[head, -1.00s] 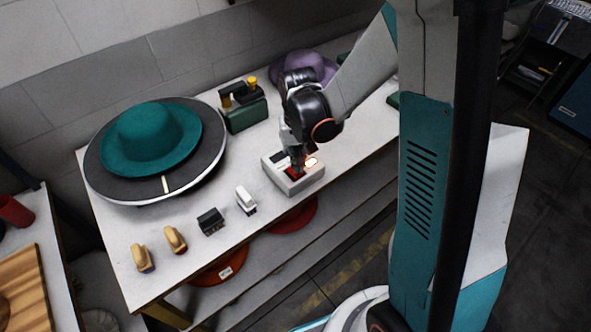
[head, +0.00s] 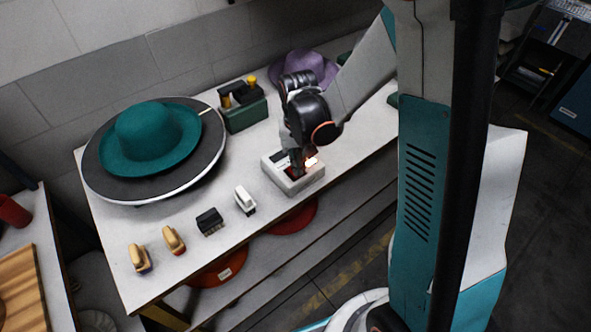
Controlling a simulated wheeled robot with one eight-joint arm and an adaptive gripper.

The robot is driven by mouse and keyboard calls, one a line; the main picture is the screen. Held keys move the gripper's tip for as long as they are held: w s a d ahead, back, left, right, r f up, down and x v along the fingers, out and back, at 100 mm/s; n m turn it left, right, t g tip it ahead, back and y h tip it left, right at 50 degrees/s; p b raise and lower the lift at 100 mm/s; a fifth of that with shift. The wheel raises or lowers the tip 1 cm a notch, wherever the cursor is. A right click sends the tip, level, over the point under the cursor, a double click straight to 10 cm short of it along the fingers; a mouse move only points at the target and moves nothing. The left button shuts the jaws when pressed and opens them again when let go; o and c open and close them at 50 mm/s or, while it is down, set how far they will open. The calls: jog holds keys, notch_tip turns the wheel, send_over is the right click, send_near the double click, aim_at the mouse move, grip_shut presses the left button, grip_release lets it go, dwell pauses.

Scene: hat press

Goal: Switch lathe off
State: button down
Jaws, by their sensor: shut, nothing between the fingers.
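The lathe is a round dark turntable (head: 95,175) with a pale rim, and a teal wide-brimmed hat (head: 155,135) lies on it. A pale mark on the disc shows at its upper right. A light grey switch box (head: 290,187) sits on the white table to the right, with a red part and a glowing orange-white light (head: 311,162) on top. My gripper (head: 296,172) is shut and empty, pointing down at the red part. It hides most of that part, and I cannot tell whether it touches it.
Two tan-handled brushes (head: 139,258), a black brush (head: 209,221) and a white one (head: 245,200) stand along the front of the white table (head: 190,275). A green box (head: 246,115) and a purple hat (head: 302,68) are behind. Red and orange hats lie on the lower shelf.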

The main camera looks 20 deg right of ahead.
jog(key=shift+f+b, duration=0.45)
jog(key=shift+f, duration=0.1)
dwell(0.4)
jog(key=shift+r+p, duration=2.3)
jog(key=shift+r, duration=1.25)
jog(key=s+r+n+t+b, duration=0.2)
jog(key=s+r+t+b, duration=0.5)
jog(key=s+r, duration=0.4)
jog(key=shift+s, duration=2)
